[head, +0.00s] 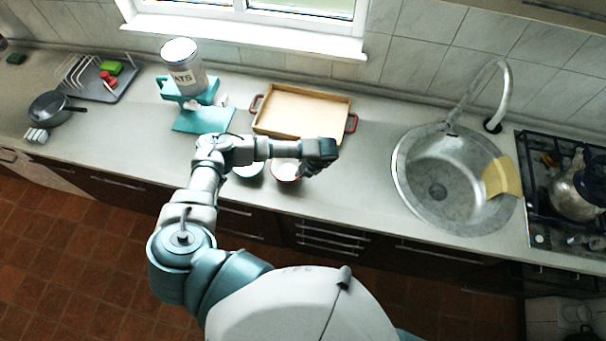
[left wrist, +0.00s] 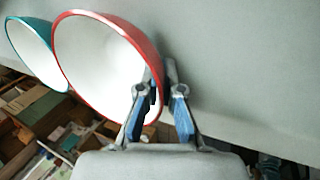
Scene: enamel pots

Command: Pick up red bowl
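The red bowl (head: 284,172), white inside with a red rim, sits on the counter near its front edge. In the left wrist view the red bowl (left wrist: 98,62) fills the upper left. My left gripper (head: 321,160) is at the bowl's right side in the head view. In the left wrist view my left gripper (left wrist: 161,85) straddles the bowl's rim, one finger over the white inside and one outside. The fingers are apart, with gaps beside the wall; contact at the tips is unclear. My right gripper is not in view.
A teal bowl (head: 249,172) stands close to the left of the red bowl. A wooden tray (head: 300,112) lies behind them. A teal stand with a canister (head: 184,68) is at the left back. A sink (head: 415,165) and a stove (head: 540,215) are to the right.

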